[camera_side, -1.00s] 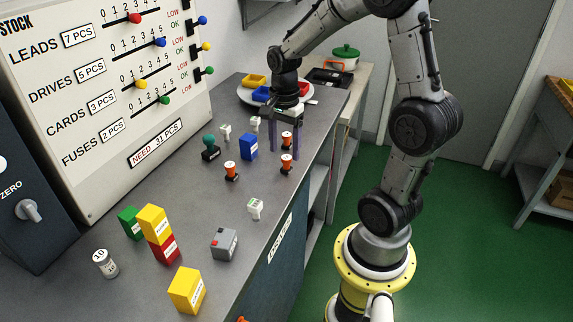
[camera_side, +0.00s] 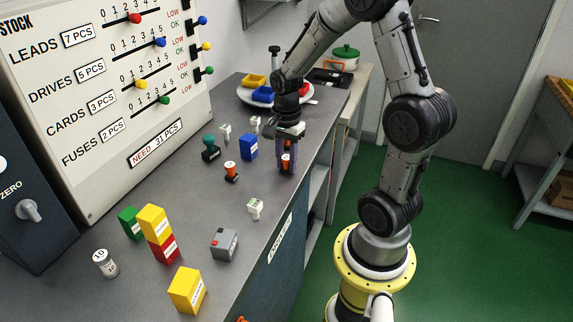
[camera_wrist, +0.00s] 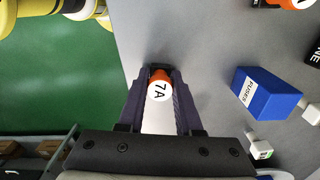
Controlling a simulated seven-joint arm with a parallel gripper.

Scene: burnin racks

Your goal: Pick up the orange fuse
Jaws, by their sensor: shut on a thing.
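An orange fuse (camera_side: 286,160) stands upright on the grey bench near its right edge, partly hidden by my fingers. My gripper (camera_side: 287,168) points down over it and is shut on it, one finger on each side. In the wrist view the fuse (camera_wrist: 158,76), with a white top marked 7A, sits between the fingertips of my gripper (camera_wrist: 160,82). I cannot see it lifted clear of the bench. A second orange fuse (camera_side: 231,171) stands apart to the left and shows partly at the wrist view's top edge (camera_wrist: 295,3).
A blue box (camera_side: 249,147) labelled FUSES (camera_wrist: 262,95) stands close to the left of my gripper. A plate (camera_side: 245,97) lies behind.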

